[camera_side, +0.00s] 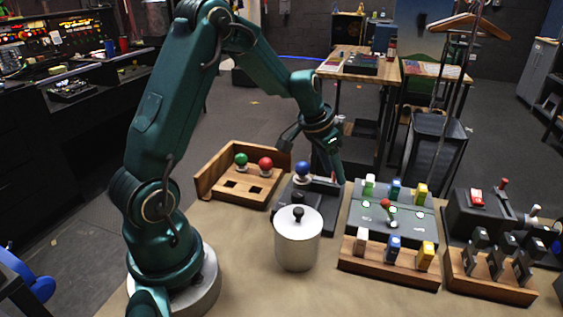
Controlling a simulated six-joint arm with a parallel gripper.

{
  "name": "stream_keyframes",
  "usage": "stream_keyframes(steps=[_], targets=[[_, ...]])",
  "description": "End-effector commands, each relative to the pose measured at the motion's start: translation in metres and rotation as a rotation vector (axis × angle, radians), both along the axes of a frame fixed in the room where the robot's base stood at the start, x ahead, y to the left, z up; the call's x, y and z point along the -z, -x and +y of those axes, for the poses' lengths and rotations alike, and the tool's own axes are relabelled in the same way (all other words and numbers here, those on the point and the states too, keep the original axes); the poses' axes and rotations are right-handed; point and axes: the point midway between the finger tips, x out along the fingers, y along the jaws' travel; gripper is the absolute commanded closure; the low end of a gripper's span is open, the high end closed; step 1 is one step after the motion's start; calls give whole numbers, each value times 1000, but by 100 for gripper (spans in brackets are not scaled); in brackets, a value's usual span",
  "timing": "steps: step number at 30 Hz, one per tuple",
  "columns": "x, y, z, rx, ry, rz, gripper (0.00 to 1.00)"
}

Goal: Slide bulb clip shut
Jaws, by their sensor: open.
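A blue round bulb (303,168) stands upright on a black base (318,212), behind the silver lidded pot. This base seems to be the bulb clip; its sliding part is too small and partly hidden for me to tell its position. My gripper (313,162) is open, pointing down over the base. One finger is to the upper left of the blue bulb and the other reaches down just to its right. I cannot tell whether either finger touches the bulb or the clip.
A silver pot (298,243) stands in front of the base. A wooden tray (238,191) with a green and a red bulb is at left. A grey panel (416,223) with coloured blocks, a wooden block rack (389,271) and a black switch box (470,221) fill the right.

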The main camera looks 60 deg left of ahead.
Motion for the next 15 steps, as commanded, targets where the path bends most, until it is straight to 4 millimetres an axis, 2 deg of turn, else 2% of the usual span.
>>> stream_keyframes(steps=[4,7,8,15], targets=[[0,0,0,0,0,0,54],[0,0,0,0,0,0,93],[0,0,0,0,0,0,100],[0,0,0,0,0,0,100]])
